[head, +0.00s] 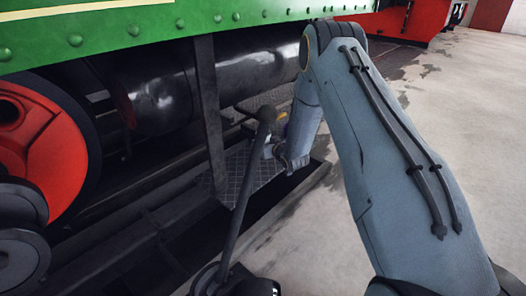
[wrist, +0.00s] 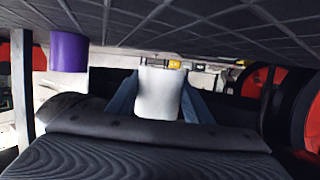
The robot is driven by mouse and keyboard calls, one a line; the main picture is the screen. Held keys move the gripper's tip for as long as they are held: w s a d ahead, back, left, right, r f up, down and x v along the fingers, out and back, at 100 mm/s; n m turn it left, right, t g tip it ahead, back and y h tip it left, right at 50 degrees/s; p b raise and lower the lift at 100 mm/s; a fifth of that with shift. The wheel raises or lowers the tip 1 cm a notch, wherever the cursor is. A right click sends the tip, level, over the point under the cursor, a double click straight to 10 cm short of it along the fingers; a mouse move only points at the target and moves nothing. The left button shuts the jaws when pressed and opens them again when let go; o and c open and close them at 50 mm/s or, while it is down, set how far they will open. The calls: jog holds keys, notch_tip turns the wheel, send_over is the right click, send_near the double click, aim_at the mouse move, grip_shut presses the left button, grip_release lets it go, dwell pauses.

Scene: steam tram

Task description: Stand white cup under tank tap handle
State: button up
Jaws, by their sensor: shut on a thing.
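The white cup (wrist: 160,94) is between the blue-grey fingers of my gripper (wrist: 160,103) in the wrist view, which looks upside down. My gripper is shut on it. In the head view my gripper (head: 272,152) is low over the dark tread-plate step (head: 243,178), beside the locomotive. The cup is mostly hidden or too small to make out there. A glossy black cylindrical tank (head: 175,95) lies under the green side. I cannot pick out a tap handle on it in either view.
A purple cup (wrist: 68,52) is against the tread plate (wrist: 240,30) in the wrist view. A dark ball-topped lever (head: 250,165) and a dark upright post (head: 208,115) stand near my gripper. A red wheel (head: 40,140) is at left. Concrete floor (head: 455,130) is clear at right.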

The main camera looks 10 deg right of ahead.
jog(key=shift+w+f+b, duration=0.1)
jog(key=shift+f+b, duration=0.9)
jog(key=shift+f, duration=0.75)
jog(key=shift+f, duration=0.15)
jog(key=o, duration=1.2)
jog(key=shift+r, duration=0.2)
jog(key=p+v, duration=0.5)
jog(key=v, duration=0.7)
jog(key=shift+a, duration=0.1)
